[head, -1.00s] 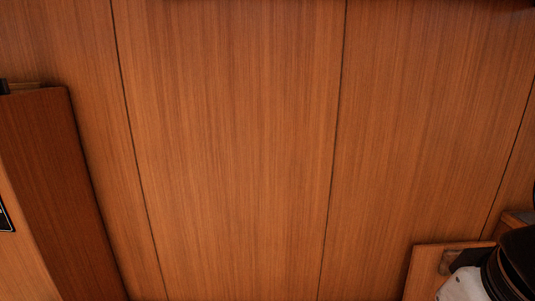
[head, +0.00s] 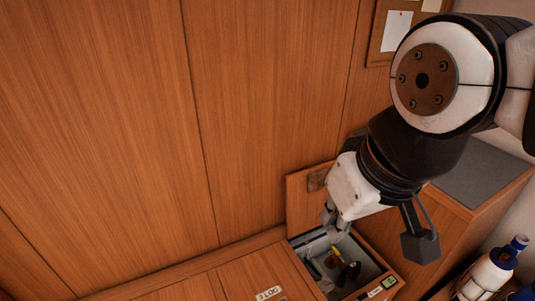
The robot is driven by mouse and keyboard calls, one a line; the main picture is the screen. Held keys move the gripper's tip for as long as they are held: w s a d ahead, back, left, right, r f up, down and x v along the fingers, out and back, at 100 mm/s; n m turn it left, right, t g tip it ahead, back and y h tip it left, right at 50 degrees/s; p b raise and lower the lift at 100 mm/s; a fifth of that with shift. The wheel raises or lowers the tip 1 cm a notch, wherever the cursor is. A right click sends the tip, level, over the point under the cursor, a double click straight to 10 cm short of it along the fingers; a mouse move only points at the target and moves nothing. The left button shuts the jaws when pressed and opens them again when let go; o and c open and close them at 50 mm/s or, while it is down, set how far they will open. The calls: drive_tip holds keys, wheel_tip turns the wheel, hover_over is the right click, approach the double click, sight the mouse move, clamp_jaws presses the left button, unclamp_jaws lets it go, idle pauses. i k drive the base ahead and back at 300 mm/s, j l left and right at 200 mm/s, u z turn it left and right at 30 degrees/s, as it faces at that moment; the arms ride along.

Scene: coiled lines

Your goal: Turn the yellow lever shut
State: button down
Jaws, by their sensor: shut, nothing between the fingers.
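My gripper (head: 334,222) hangs at the upper edge of an open grey-lined compartment (head: 371,279) in the wooden bench. Its fingers are shut and hold nothing. Inside the compartment, below the gripper, is a small yellow part (head: 331,262) that may be the lever. It is too small to tell how it is turned. Dark fittings (head: 348,273) sit beside it. The gripper appears apart from the yellow part, and part of the compartment is hidden behind my gripper.
A raised wooden lid (head: 303,206) stands behind the compartment. The bench top (head: 225,283) is clear to the left except for a labelled plate (head: 269,293). White and blue bottles (head: 490,273) stand at lower right. A wooden cabinet (head: 455,222) stands behind my arm.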

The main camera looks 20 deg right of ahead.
sight(337, 253)
drive_tip(key=l+z, duration=0.2)
drive_tip(key=z, duration=0.15)
drive_tip(key=l+z, duration=0.15)
drive_tip(key=z, duration=0.25)
